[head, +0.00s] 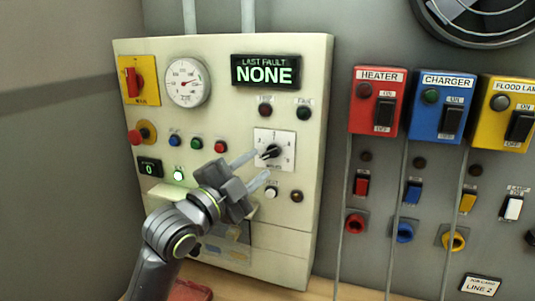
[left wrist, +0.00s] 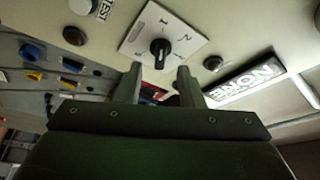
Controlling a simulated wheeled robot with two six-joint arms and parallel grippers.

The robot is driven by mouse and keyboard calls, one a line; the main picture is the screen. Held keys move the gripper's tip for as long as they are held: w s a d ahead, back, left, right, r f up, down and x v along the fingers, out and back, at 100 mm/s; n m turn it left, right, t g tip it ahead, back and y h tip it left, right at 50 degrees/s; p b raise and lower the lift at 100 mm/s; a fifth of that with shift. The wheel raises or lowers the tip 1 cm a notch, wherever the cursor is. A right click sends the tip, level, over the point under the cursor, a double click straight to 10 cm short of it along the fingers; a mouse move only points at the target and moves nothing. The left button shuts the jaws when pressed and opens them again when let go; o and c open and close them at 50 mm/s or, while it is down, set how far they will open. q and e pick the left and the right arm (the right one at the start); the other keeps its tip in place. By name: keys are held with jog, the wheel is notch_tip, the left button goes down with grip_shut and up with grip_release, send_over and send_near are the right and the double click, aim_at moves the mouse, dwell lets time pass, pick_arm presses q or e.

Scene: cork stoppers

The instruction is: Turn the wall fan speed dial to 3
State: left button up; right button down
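The speed dial is a black knob (head: 269,152) on a square white plate (head: 287,138) with numbers around it, on the cream control panel (head: 320,90). The knob also shows in the left wrist view (left wrist: 159,47), where a 1 and a 2 can be read on the plate. Which number the knob points at is too small to tell. My left gripper (head: 251,170) is open in front of the dial, its two fingers apart and pointing at the panel. In the left wrist view (left wrist: 158,78) the knob shows between and beyond the fingertips, with nothing held. My right gripper is not in view.
Around the dial are several indicator lamps, push buttons (head: 220,146), a gauge (head: 186,82), a red rotary switch (head: 135,82), a small display reading 0 (head: 150,167) and a LAST FAULT display reading NONE (head: 266,71). Red (head: 378,100), blue and yellow switch boxes stand to the right.

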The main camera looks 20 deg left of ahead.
aim_at(269, 156)
pick_arm(q)
jog(key=shift+p+x, duration=0.5)
jog(key=shift+x, duration=1.85)
jog(key=c, duration=0.7)
jog(key=shift+m, duration=0.3)
